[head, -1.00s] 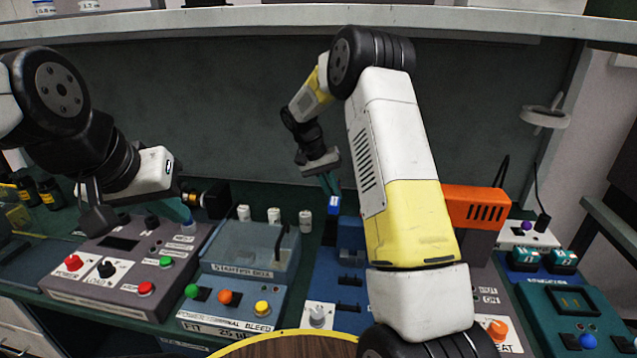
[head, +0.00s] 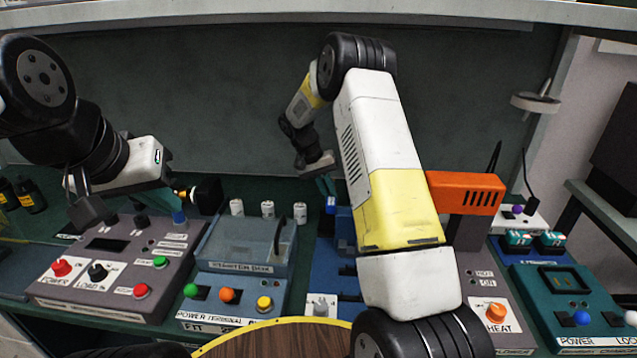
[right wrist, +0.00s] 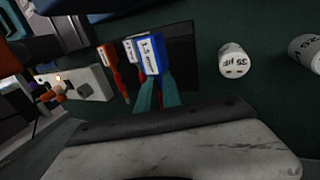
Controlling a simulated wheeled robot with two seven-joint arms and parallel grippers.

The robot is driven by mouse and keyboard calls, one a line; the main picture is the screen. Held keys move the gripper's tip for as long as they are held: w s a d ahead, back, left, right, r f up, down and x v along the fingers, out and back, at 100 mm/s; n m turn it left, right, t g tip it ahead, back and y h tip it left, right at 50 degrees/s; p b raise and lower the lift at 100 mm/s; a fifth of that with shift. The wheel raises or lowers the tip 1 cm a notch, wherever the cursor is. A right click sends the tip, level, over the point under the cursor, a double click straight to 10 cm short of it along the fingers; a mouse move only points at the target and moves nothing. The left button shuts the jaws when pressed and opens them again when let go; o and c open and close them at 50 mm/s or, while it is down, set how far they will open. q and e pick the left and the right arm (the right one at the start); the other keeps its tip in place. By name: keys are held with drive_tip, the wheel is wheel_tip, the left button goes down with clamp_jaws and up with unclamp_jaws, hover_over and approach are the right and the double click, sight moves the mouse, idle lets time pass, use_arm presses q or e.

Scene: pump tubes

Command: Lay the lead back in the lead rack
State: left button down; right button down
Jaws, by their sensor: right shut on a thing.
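My right gripper (right wrist: 157,94) has teal fingers. It is shut on a lead with a blue tag (right wrist: 153,54) marked 1.5. Two more tagged leads, one orange-red (right wrist: 107,56) and one white (right wrist: 131,48), stand beside it. They are in front of a dark plate (right wrist: 181,52), which seems to be the lead rack. I cannot tell whether the held lead rests in it. In the head view the right gripper (head: 326,184) is low at the back of the bench, partly behind my right arm. My left gripper (head: 90,208) hangs over the control box at left; its opening is unclear.
White cylinders (head: 267,209) stand left of the right gripper; one marked 35 (right wrist: 233,60) shows in the wrist view. The starter box (head: 240,245), the grey control box (head: 115,265) and an orange unit (head: 465,192) crowd the bench. A round wooden top (head: 275,342) is in front.

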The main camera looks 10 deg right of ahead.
drive_tip(key=shift+f, duration=3.4)
drive_tip(key=c, duration=1.4)
unclamp_jaws()
drive_tip(key=shift+c, duration=0.2)
